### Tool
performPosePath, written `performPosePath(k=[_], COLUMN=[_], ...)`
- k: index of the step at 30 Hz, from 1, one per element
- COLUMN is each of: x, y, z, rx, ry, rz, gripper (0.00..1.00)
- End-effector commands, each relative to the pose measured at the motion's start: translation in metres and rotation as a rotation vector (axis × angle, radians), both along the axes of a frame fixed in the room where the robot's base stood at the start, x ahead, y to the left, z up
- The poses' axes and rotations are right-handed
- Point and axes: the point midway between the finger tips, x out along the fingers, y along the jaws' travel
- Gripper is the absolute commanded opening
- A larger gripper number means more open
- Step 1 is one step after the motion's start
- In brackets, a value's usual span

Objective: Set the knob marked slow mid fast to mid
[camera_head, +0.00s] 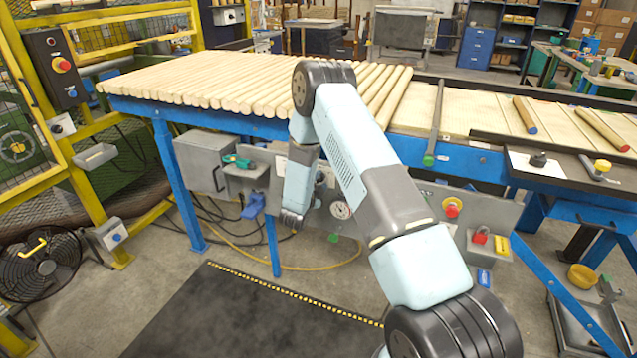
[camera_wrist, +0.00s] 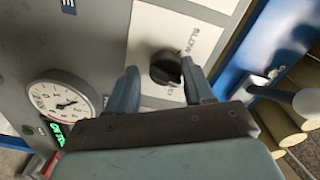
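The black knob (camera_wrist: 166,68) sits on a white label plate (camera_wrist: 205,50) in the wrist view. The word SLOW reads at the plate's upper right. More lettering below the knob is partly hidden, and I cannot read which mark the knob points at. My gripper (camera_wrist: 160,75) is open, with one finger to the left of the knob and one to the right. A gap shows on the left; I cannot tell whether the right finger touches the knob. In the head view my arm reaches down to the grey panel and hides the knob.
A grey lever (camera_wrist: 300,101) juts out at the right. In the head view, a red emergency button (camera_head: 452,208) is right of my arm and wooden rods (camera_head: 220,82) lie above.

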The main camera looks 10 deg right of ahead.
Motion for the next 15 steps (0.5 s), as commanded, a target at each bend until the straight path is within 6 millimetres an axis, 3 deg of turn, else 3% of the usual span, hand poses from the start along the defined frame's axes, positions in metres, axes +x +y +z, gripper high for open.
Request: performPosePath(k=[4,15], x=[0.0009,-0.0040], y=[0.0013,0.0083], z=[0.0008,0.0022], rx=[0.001,0.001], ry=[-0.002,-0.005], rz=[0.003,0.007], gripper=[0.63,0.63])
